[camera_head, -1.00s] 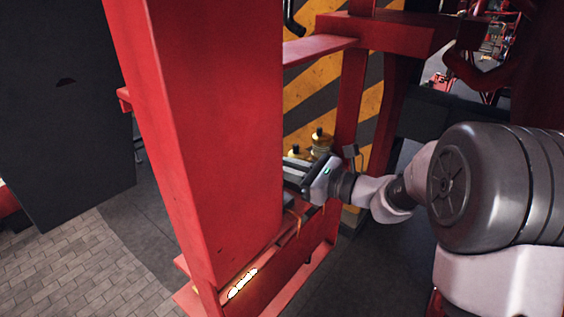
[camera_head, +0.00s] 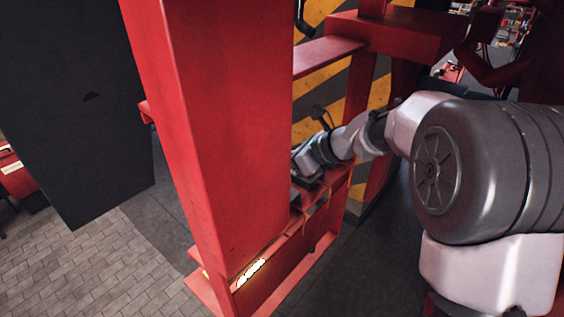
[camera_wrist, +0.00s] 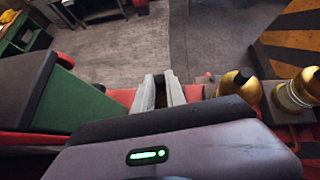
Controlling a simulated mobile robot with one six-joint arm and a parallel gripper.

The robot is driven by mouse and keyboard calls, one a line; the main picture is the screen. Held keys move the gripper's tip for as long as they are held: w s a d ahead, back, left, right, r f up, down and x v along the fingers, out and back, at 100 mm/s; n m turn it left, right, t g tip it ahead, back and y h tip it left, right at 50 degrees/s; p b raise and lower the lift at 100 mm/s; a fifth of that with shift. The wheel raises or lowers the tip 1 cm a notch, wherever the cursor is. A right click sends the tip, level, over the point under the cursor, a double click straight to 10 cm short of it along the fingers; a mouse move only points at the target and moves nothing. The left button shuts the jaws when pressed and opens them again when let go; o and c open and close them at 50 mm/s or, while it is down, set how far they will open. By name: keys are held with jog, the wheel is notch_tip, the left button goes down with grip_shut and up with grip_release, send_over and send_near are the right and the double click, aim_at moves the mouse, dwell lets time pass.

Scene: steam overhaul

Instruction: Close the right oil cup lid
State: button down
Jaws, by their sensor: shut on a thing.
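My gripper (camera_wrist: 161,88) points down and away in the wrist view, its two pale fingers close together. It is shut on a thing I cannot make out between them. Just right of the fingers is a brass, rounded oil cup (camera_wrist: 239,86) with a dark knob. Farther right is a second brass cup (camera_wrist: 298,92), cut by the picture edge. I cannot tell the state of either lid. In the head view my gripper (camera_head: 300,172) is low behind the tall red post, its fingertips hidden. The oil cups are hidden there.
The tall red post (camera_head: 218,130) stands close left of my gripper in the head view. A red ledge (camera_head: 325,56) lies above it. A yellow-and-black striped panel (camera_head: 383,88) is behind. A green-and-dark block (camera_wrist: 75,95) lies left of the fingers in the wrist view.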

dwell(0.5)
jog(key=c, duration=1.4)
grip_release()
jog(key=shift+o, duration=0.2)
jog(key=b+v, duration=0.3)
jog(key=v, duration=1.4)
jog(key=shift+r, duration=0.25)
jog(key=s+f+n+h+b, duration=0.2)
jog(key=s+f+n+b, duration=0.4)
jog(key=f+b, duration=0.9)
jog(key=s+f+n+h+b, duration=0.2)
jog(key=s+f+n+b, duration=0.5)
jog(key=f+b, duration=0.8)
jog(key=s+d+f+n+h+b, duration=0.1)
jog(key=s+f+n+h+b, duration=0.2)
jog(key=s+f+b, duration=0.9)
notch_tip(320, 180, down, 13)
jog(key=n+b, duration=0.3)
jog(key=shift+f+t, duration=0.25)
jog(key=shift+t, duration=0.05)
